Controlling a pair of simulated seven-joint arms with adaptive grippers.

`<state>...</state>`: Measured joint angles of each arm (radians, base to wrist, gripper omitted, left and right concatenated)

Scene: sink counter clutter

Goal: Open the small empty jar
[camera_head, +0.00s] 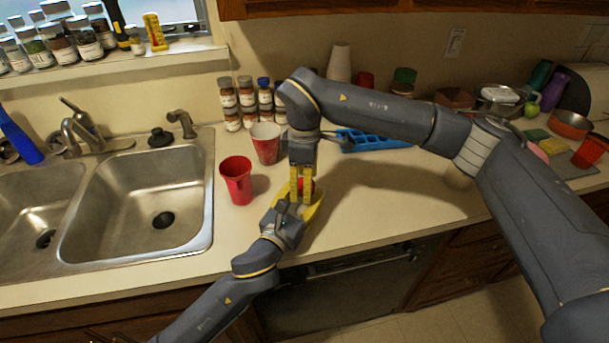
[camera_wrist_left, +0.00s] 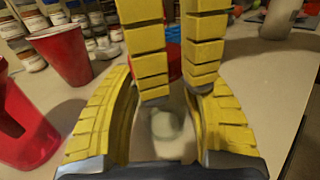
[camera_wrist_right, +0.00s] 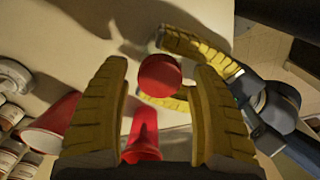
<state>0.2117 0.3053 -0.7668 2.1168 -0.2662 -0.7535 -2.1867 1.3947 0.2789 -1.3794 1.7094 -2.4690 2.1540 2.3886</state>
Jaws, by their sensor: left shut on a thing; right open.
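The small jar has a pale, clear body (camera_wrist_left: 165,125), seen low between the fingers of my left gripper (camera_wrist_left: 163,85) in the left wrist view. Its round red lid (camera_wrist_right: 160,76) faces the right wrist camera, and a bit of it shows in the head view (camera_head: 307,185). My left gripper (camera_head: 308,198) is shut on the jar over the counter. My right gripper (camera_head: 300,192) points down from above, open. In the right wrist view its fingers (camera_wrist_right: 165,75) stand on either side of the lid, with visible space around it. Fingers hide most of the jar in the head view.
Two red cups (camera_head: 236,182) (camera_head: 266,141) stand left of the grippers, close by. Several spice jars (camera_head: 247,100) and a blue tray (camera_head: 370,141) are behind. The sink (camera_head: 145,195) is at left. Counter to the right of the grippers is fairly clear.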

